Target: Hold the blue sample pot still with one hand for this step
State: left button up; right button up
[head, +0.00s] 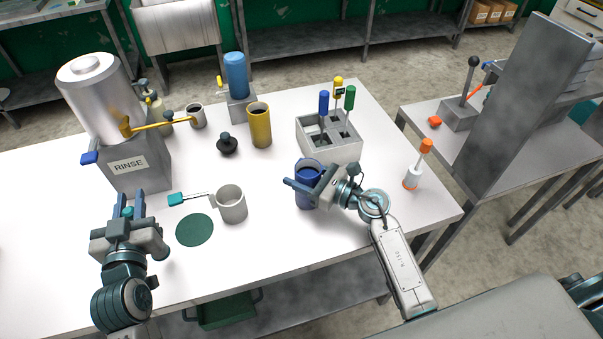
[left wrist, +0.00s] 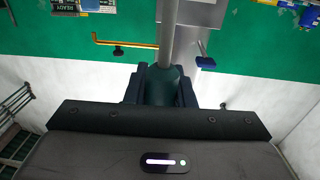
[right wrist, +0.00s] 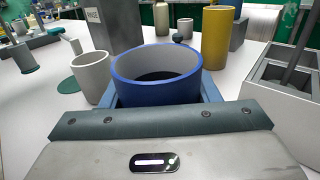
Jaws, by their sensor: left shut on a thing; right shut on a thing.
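The blue sample pot (head: 304,201) stands upright on the white table, right of centre near the front. My right gripper (head: 307,184) is shut on it from the right. In the right wrist view the blue pot (right wrist: 155,92) sits between the fingers, with its open rim up and a dark inside. My left gripper (head: 128,213) is over the table's front left. It is shut on a dark green handle (left wrist: 162,86) with a grey shaft, seen in the left wrist view. In the head view only a small teal bit of this tool shows between the fingers.
A grey mug (head: 232,208) and a green round mat (head: 194,230) lie between my grippers. The grey RINSE urn (head: 140,165) stands at the back left. A yellow cylinder (head: 260,130) and a grey tool holder (head: 330,150) stand behind the pot.

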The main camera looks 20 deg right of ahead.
jog(key=o, duration=0.9)
jog(key=v, duration=1.2)
jog(key=shift+s, duration=0.1)
